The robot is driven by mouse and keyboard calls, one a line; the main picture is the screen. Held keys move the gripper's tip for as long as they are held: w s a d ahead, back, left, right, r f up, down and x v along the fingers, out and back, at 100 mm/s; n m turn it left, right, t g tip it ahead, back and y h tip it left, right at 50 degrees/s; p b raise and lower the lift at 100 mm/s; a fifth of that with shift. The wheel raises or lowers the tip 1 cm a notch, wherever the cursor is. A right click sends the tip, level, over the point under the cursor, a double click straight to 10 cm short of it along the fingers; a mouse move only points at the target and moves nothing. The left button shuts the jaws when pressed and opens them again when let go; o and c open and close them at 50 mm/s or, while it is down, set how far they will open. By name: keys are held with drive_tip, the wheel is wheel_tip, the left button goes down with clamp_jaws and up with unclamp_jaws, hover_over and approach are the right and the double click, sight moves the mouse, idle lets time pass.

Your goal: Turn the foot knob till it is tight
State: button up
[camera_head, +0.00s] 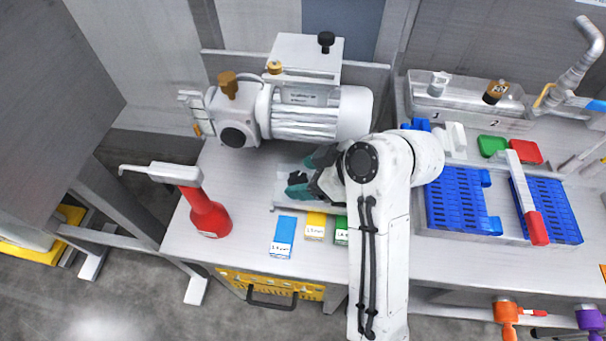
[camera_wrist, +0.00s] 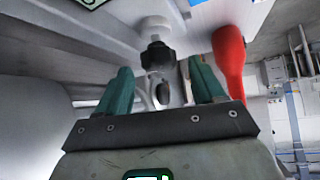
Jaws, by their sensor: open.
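The foot knob (camera_wrist: 158,56) is a black, lobed knob on a short white round foot (camera_wrist: 155,28) in the wrist view. My gripper (camera_wrist: 161,72) is open, with its two green fingers apart. The knob shows near the fingertips, between their lines, with visible space on both sides. I cannot tell how far ahead of the tips it is. In the head view my gripper (camera_head: 305,174) is low over the bench in front of the grey pump (camera_head: 318,112). The foot knob is not visible there; my arm and gripper cover that area.
A red bottle (camera_head: 209,217) stands at the bench's left and also shows beside the fingers in the wrist view (camera_wrist: 229,60). Blue (camera_head: 283,236) and yellow (camera_head: 315,225) boxes lie in front of my gripper. Blue racks (camera_head: 457,200) fill the right side.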

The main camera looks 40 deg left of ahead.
drive_tip(key=shift+s+a+f, duration=0.1)
drive_tip(key=shift+a+f, duration=0.35)
drive_tip(key=shift+c, duration=0.5)
drive_tip(key=c, duration=1)
drive_tip(key=shift+o, duration=0.2)
drive_tip(key=shift+r+n+g, duration=0.15)
drive_tip(key=shift+n+g, duration=0.35)
drive_tip(key=shift+n, duration=0.1)
drive_tip(key=shift+n+g+h, duration=0.4)
drive_tip(key=shift+n+g, duration=0.1)
drive_tip(key=shift+n, duration=0.2)
drive_tip(key=o, duration=1.1)
drive_tip(key=shift+c, duration=0.2)
drive_tip(key=v, duration=1)
drive_tip(key=shift+w+d, duration=0.25)
drive_tip(key=shift+w, duration=0.05)
